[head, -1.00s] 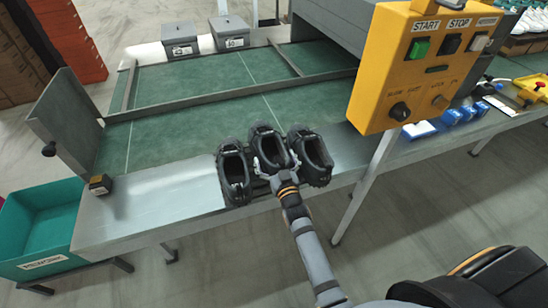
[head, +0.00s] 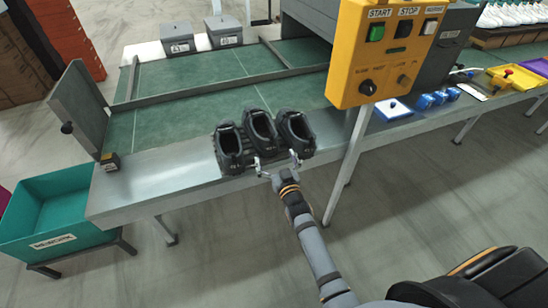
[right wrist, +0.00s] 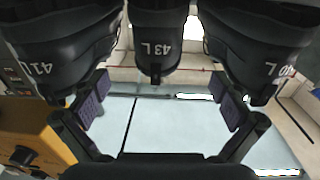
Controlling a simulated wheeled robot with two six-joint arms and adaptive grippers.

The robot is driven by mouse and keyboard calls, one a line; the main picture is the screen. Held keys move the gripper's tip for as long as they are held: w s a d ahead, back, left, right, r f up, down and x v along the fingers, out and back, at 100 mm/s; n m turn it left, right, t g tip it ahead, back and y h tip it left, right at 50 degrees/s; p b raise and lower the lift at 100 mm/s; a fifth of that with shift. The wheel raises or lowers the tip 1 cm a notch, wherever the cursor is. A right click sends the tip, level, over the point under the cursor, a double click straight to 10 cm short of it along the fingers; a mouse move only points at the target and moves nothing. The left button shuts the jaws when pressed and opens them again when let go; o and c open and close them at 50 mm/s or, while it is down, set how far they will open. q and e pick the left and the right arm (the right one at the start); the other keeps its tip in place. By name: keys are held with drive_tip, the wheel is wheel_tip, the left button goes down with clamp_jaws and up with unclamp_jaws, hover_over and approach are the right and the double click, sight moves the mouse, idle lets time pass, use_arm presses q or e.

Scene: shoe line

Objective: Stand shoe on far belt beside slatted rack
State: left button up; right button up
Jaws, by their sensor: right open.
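Three black shoes stand side by side at the near metal edge of the line: a left one (head: 229,148), a middle one (head: 260,131) and a right one (head: 295,134). My right gripper (head: 277,164) is open and empty just in front of their heels. In the right wrist view its fingers (right wrist: 163,103) are spread wide, with the middle shoe (right wrist: 157,40), marked 43 L, between and beyond them. The outer shoes there read 41 L (right wrist: 60,55) and 40 L (right wrist: 262,55). The far belt (head: 195,75) lies behind a metal rail. I cannot make out a slatted rack.
A yellow control box (head: 385,55) on a post stands right of the shoes. Two grey lidded bins (head: 177,38) sit at the far edge. A teal rework bin (head: 50,215) is at left. The near belt (head: 190,118) is clear.

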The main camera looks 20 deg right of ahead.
drive_tip(key=shift+w+d+f, duration=0.1)
drive_tip(key=shift+w+f, duration=0.25)
drive_tip(key=shift+w, duration=0.1)
drive_tip(key=shift+s, duration=0.1)
drive_tip(key=s+d+f+g, duration=0.1)
drive_tip(key=s+f+g, duration=0.2)
drive_tip(key=s+f, duration=0.5)
drive_tip(key=s+d+f+g, duration=0.1)
drive_tip(key=s+f+g, duration=0.2)
drive_tip(key=f, duration=1)
drive_tip(key=s+d+f+g, duration=0.1)
drive_tip(key=s+f+g, duration=0.2)
drive_tip(key=s+f, duration=0.5)
use_arm(q)
drive_tip(key=w, duration=0.2)
drive_tip(key=shift+w, duration=0.3)
use_arm(e)
drive_tip(key=s+d+f+g, duration=0.2)
drive_tip(key=s+f, duration=0.4)
drive_tip(key=s, duration=0.4)
drive_tip(key=s+d+f+g, duration=0.2)
drive_tip(key=s+f, duration=0.4)
drive_tip(key=s, duration=0.4)
drive_tip(key=s+d+f+g, duration=0.3)
drive_tip(key=s+f, duration=0.3)
drive_tip(key=s, duration=0.4)
drive_tip(key=shift+s+g+h, duration=0.25)
drive_tip(key=shift+g+h, duration=0.15)
drive_tip(key=shift+g, duration=0.1)
